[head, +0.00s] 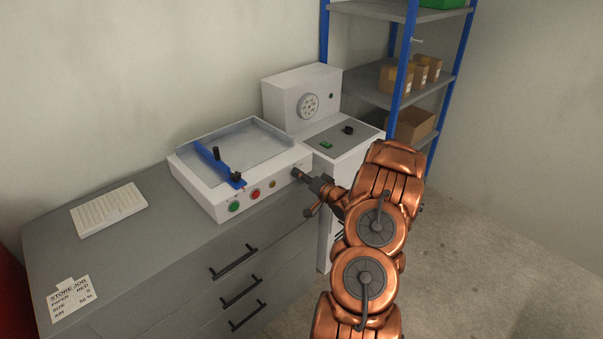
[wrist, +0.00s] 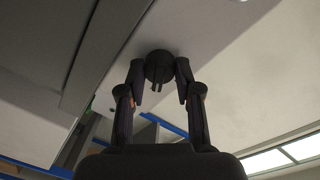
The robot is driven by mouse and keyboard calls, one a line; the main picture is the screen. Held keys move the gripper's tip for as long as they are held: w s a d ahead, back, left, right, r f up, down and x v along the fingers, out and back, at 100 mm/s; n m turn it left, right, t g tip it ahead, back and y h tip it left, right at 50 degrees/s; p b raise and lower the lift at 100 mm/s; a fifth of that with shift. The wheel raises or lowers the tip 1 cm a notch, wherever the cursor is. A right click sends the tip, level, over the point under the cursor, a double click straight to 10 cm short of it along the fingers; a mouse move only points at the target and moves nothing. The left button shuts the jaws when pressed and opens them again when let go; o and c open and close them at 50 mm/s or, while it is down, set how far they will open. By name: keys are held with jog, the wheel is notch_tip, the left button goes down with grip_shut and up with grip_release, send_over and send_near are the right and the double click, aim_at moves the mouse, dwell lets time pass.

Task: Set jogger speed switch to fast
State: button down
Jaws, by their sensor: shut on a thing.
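The jogger (head: 205,196) is a white box with a shallow tray on top, standing on the grey cabinet. Its front face carries a green button (head: 234,206), a red button (head: 255,194), a small amber button (head: 273,184) and, at the right end, a dark round switch knob (head: 295,172). My gripper (head: 302,177) reaches this knob from the front right. In the wrist view the knob (wrist: 159,64) sits between the two fingertips of my gripper (wrist: 162,78), which are closed on its sides. No speed marks are legible, so the knob's setting cannot be told.
A blue bar (head: 213,162) with black knobs lies across the tray. A white machine (head: 300,98) with a dial stands behind right. A ribbed white pad (head: 108,209) and a job card (head: 70,297) lie on the cabinet. Blue-posted shelves (head: 400,65) hold cartons.

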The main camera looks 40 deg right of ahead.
jog(key=shift+r, duration=0.1)
dwell(0.3)
jog(key=c, duration=0.8)
grip_release()
jog(key=s, duration=1.2)
jog(key=shift+a+r, duration=0.25)
jog(key=shift+a, duration=0.05)
